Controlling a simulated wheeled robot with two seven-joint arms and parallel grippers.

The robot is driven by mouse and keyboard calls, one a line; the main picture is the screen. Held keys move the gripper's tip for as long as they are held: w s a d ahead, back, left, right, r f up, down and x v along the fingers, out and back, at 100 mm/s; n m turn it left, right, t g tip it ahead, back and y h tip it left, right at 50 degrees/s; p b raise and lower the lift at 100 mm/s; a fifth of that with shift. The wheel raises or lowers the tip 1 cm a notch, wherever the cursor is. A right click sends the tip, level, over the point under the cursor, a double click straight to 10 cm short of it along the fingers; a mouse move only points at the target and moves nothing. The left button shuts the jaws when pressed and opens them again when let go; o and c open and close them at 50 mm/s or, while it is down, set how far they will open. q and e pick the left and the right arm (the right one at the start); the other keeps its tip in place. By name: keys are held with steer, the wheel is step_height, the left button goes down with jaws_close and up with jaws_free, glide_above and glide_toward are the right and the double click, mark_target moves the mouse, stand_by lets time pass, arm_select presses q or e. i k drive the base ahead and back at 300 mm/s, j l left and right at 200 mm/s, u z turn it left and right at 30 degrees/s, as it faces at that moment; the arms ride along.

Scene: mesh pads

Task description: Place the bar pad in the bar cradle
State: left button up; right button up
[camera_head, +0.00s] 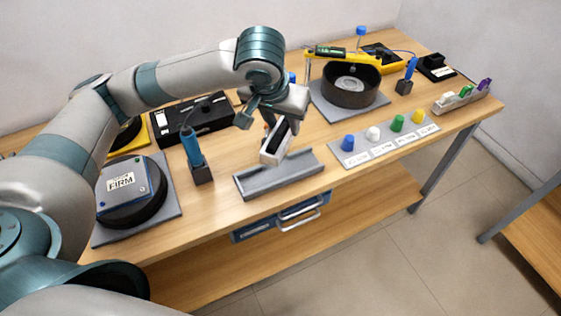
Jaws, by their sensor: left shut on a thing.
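The bar pad (270,154) is a pale bar with a dark top face. My left gripper (279,132) is shut on it and holds it tilted above the back edge of the bar cradle. The bar cradle (284,178) is a long grey channel lying near the front edge of the table; its trough looks empty. Whether the pad's lower end touches the cradle I cannot tell. The gripper partly hides the pad's upper end. My right gripper is not in view.
A strip with coloured knobs (384,145) lies to the right. A black box (192,121) and a dark round bowl (351,90) stand behind.

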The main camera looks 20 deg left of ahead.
mark_target(279, 174)
steer(key=l+u, duration=0.3)
steer(key=l, duration=0.45)
steer(key=l+u, duration=0.25)
steer(key=l, duration=0.5)
steer(key=i, duration=0.05)
